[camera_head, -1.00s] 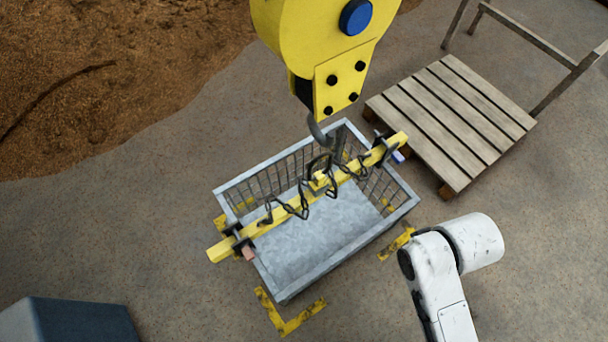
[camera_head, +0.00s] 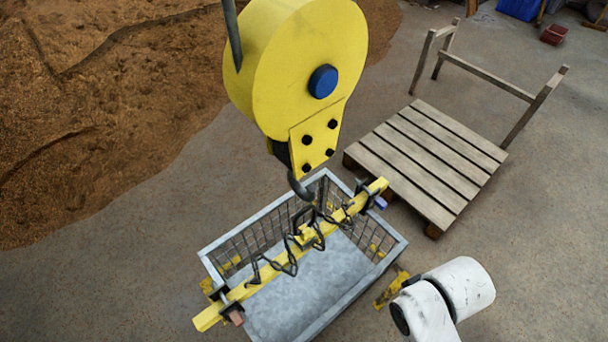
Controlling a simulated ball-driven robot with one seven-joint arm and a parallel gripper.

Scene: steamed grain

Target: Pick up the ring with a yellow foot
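A dark ring with a yellow foot (camera_head: 305,236) stands near the middle of a long yellow beam (camera_head: 262,275). The ring part is thin and partly lost among the dark chain links (camera_head: 291,264) around it. The beam lies across a grey wire-sided crate (camera_head: 310,328). A dark hook (camera_head: 299,187) hangs from a big yellow pulley block (camera_head: 305,65) just above the ring; I cannot tell whether they touch. My white arm shows at the lower right, apart from the crate and ring.
A wooden pallet cart (camera_head: 430,160) with a rail stands right of the crate. Brown grain (camera_head: 110,110) covers the floor at the upper left. Bare concrete is free at the right and lower left.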

